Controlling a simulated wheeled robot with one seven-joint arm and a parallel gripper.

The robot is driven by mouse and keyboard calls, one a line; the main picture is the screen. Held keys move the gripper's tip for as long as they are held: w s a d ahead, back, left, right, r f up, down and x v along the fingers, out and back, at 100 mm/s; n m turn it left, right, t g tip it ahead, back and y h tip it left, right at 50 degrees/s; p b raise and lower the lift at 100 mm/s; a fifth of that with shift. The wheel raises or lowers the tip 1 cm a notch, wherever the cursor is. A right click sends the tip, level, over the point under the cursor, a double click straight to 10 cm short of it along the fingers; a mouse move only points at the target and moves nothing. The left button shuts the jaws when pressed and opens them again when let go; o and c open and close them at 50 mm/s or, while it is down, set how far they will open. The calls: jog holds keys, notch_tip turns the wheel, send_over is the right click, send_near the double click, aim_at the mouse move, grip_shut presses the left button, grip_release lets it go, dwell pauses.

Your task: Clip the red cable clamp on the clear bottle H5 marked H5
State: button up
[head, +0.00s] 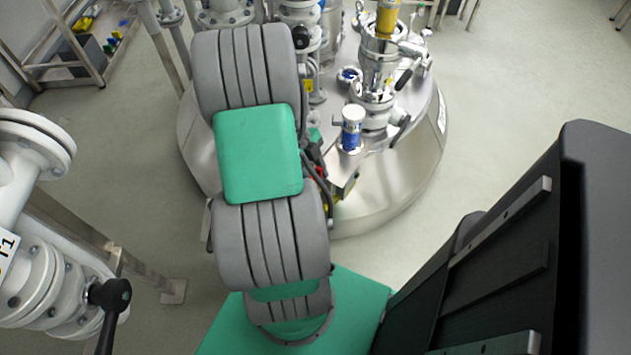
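My arm fills the middle of the head view, and its links hide what lies behind and below them. I see no clear bottle marked H5. A small red part (320,172) shows at the right edge of my arm, beside dark cables, but it is too small and covered to tell whether it is the red cable clamp.
A round steel vessel (400,190) with valves and pipe fittings stands behind my arm. A white flanged pipe (40,150) with a black-handled valve (110,295) is at the left. A shelf rack (75,45) stands far left. Grey floor (530,90) is clear at the upper right.

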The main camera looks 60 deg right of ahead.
jog(key=shift+c, duration=0.7)
jog(key=shift+r+p, duration=1.55)
jog(key=shift+r, duration=0.75)
jog(key=shift+w, duration=0.1)
